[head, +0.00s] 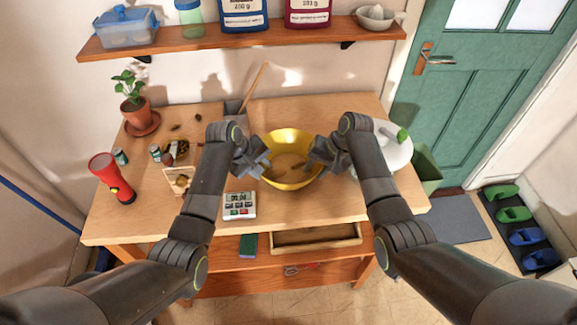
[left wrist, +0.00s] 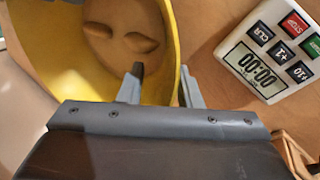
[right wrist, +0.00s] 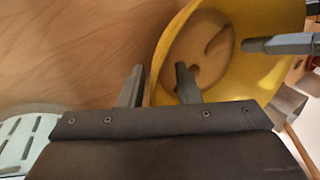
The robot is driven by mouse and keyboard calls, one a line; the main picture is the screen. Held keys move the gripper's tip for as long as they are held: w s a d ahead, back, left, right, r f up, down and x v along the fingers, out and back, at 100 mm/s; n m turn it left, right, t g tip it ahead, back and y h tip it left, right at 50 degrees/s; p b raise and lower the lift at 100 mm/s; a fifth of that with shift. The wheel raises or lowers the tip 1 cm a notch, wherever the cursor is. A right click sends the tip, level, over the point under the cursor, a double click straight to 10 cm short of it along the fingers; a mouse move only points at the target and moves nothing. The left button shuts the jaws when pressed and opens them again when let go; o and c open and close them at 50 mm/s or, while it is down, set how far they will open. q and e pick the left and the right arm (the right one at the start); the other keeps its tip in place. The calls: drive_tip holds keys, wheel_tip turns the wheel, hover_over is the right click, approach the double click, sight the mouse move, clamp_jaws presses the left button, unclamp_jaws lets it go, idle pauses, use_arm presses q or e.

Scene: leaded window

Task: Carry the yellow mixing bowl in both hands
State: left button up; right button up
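The yellow mixing bowl (head: 290,183) stands upright on the wooden table, with a tan, dough-like mass (head: 288,162) inside. My left gripper (head: 264,164) is at the bowl's left rim. In the left wrist view its fingers (left wrist: 162,82) are apart, one inside the bowl and one outside, with the wall between them and a gap on the inner side. My right gripper (head: 312,162) is at the right rim. In the right wrist view its fingers (right wrist: 160,80) also straddle the wall, apart, with space showing. Neither looks clamped.
A white timer (head: 240,205) lies front left of the bowl. A grey pot with a wooden spoon (head: 255,88) stands behind it. A red flashlight (head: 112,178) and plant (head: 133,100) stand at the left. An open drawer (head: 316,237) is below.

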use_arm(q)
drive_tip(key=shift+d+f, duration=0.1)
drive_tip(key=shift+f, duration=0.15)
use_arm(e)
drive_tip(key=shift+a+f, duration=0.1)
drive_tip(key=shift+f, duration=0.15)
use_arm(q)
clamp_jaws()
use_arm(e)
clamp_jaws()
idle(0.9)
use_arm(q)
drive_tip(key=shift+w, duration=0.1)
use_arm(e)
drive_tip(key=shift+r, duration=0.1)
